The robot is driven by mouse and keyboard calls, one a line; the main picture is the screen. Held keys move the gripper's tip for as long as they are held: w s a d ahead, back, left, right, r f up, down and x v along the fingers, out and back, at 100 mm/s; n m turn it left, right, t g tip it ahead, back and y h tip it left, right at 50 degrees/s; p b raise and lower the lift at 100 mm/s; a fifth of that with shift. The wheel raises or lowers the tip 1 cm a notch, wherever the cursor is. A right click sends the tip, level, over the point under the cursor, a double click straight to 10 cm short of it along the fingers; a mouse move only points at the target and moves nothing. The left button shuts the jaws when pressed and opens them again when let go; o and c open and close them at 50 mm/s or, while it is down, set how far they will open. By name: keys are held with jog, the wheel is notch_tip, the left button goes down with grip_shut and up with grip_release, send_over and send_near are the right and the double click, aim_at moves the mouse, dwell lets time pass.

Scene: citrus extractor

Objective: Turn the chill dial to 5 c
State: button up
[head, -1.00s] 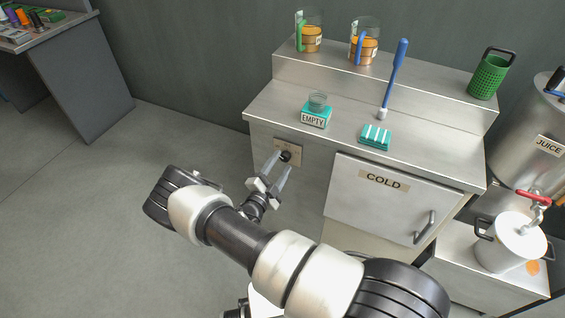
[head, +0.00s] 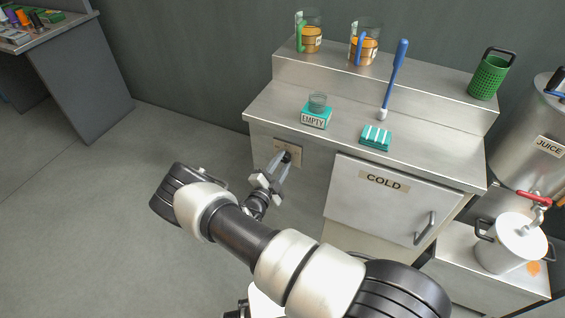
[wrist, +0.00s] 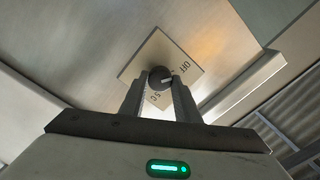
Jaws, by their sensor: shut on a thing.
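The chill dial is a small round black knob (wrist: 160,76) on a pale square plate (wrist: 151,52) on the front of the steel cabinet. In the wrist view the plate shows the marks OFF and 5C. The knob's light pointer line faces right, between the two marks. My gripper (wrist: 160,82) is shut on the knob, one finger on each side. In the head view my gripper (head: 279,161) reaches the plate (head: 292,149) from the front, and its fingers partly hide the knob.
The COLD door (head: 385,205) with its handle is right of the dial. An EMPTY-labelled holder (head: 316,116), a teal striped block (head: 376,137) and a blue brush (head: 396,72) are on the counter (head: 345,130) above. Open floor (head: 90,220) lies to the left.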

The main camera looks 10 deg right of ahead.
jog(key=m+b, duration=0.1)
jog(key=m, duration=0.5)
jog(key=shift+f+m, duration=0.1)
jog(key=shift+m, duration=0.2)
jog(key=m, duration=0.3)
jog(key=shift+m, duration=0.3)
jog(key=m, duration=0.3)
jog(key=shift+m, duration=0.3)
jog(key=m, duration=0.5)
jog(key=shift+a+p, duration=0.1)
jog(key=shift+p, duration=0.25)
jog(key=shift+m+p, duration=0.35)
jog(key=shift+m, duration=2.15)
jog(key=o, duration=1)
